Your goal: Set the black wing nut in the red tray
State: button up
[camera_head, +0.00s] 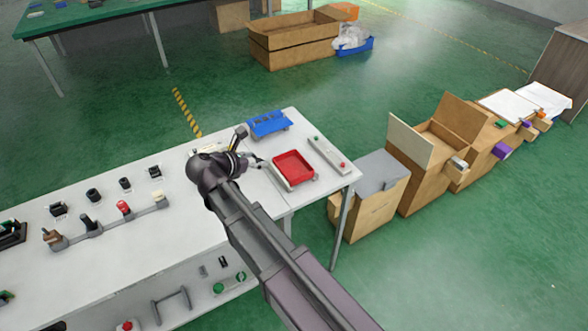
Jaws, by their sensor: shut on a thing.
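The red tray (293,168) lies on the right end of the white table. My gripper (259,163) is just left of the tray, low over the table and apart from the tray's middle. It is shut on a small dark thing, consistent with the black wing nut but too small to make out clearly. The inside of the tray looks empty. My arm hides part of the table in front of the tray.
A blue tray (268,124) stands behind the red tray. A grey strip (328,154) with small fittings lies to its right. A lever fixture (109,222) and several small parts stand at the left. Cardboard boxes (433,151) stand on the floor to the right.

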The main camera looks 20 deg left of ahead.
jog(key=shift+w+d+f, duration=0.25)
jog(key=shift+w+d, duration=0.1)
jog(key=w+d+f+m+h+b, duration=0.1)
jog(key=w+d+f+b, duration=0.2)
jog(key=d, duration=0.3)
jog(key=w+d+f+m+g+h+b, duration=0.1)
jog(key=w+d+f+b, duration=0.2)
jog(key=d, duration=0.3)
jog(key=w+d+f+m+h+b, duration=0.1)
jog(key=w+d+f+b, duration=0.2)
jog(key=w+d, duration=0.2)
jog(key=shift+w+d+f+g+b, duration=0.1)
jog(key=shift+w+d+g+b, duration=0.1)
jog(key=shift+d, duration=0.35)
jog(key=shift+w+d+f+g+b, duration=0.1)
jog(key=shift+d+g+b, duration=0.1)
jog(key=shift+d, duration=0.3)
jog(key=shift+w+d+m, duration=0.2)
jog(key=shift+d+m, duration=0.1)
jog(key=shift+d, duration=0.2)
jog(key=shift+a, duration=0.1)
jog(key=b, duration=0.2)
send_over(300, 166)
jog(key=s+a, duration=0.3)
jog(key=shift+s+d+f, duration=0.15)
jog(key=shift+f, duration=0.65)
jog(key=shift+f, duration=0.1)
jog(key=shift+f+b, duration=1.6)
jog(key=shift+f, duration=0.1)
